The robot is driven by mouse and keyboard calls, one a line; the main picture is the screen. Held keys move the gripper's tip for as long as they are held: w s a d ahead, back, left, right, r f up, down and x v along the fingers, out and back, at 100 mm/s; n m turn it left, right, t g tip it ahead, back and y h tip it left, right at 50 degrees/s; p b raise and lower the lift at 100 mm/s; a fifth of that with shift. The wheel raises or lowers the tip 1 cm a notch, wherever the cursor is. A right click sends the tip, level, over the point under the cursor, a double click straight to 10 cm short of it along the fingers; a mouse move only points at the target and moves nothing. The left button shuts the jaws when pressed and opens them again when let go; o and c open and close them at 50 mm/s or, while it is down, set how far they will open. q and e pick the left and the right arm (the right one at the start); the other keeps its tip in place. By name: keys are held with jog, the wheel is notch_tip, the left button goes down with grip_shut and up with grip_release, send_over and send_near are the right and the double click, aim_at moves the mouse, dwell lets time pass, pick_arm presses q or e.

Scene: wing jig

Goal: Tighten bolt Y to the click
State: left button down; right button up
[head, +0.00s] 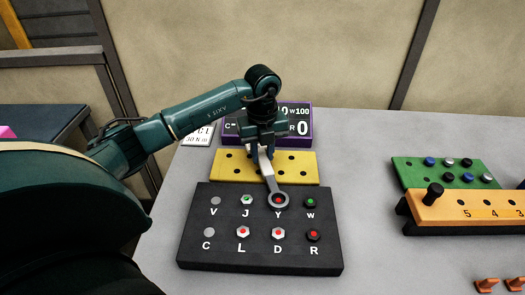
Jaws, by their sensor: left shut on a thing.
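My left gripper (262,132) comes in from the left and is shut on the handle of a grey wrench (267,168). The wrench's ring end (279,200) sits around the red-topped bolt Y (278,199) on the black block (260,262). The wrench slopes up from the bolt to the gripper. Bolt J (246,200) and bolt W (311,202) beside it have green tops. Bolts L (242,232), D (278,233) and R (313,234) have red tops. My right gripper does not show.
A yellow board (305,170) with holes lies behind the block. A purple-framed display (304,104) stands behind it, partly hidden by my arm. At right are a green tray (408,176) of bolts and an orange numbered rack (440,206). Grey table between is clear.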

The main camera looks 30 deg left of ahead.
pick_arm(q)
jog(key=shift+w+d+r, duration=0.1)
jog(key=shift+w+d+m+b, duration=0.3)
jog(key=shift+w+d+m, duration=0.5)
jog(key=shift+m, duration=0.2)
jog(key=shift+w+d, duration=0.1)
jog(key=shift+d, duration=0.1)
jog(key=shift+w+d+m+b, duration=0.3)
jog(key=shift+w+d+m, duration=0.25)
jog(key=shift+d+m, duration=0.35)
jog(key=shift+a, duration=0.15)
jog(key=shift+w+d+m, duration=0.25)
jog(key=shift+d+m, duration=0.3)
jog(key=shift+w+d+m, duration=0.2)
jog(key=shift+d+m, duration=0.3)
jog(key=shift+m, duration=0.05)
jog(key=shift+a, duration=0.1)
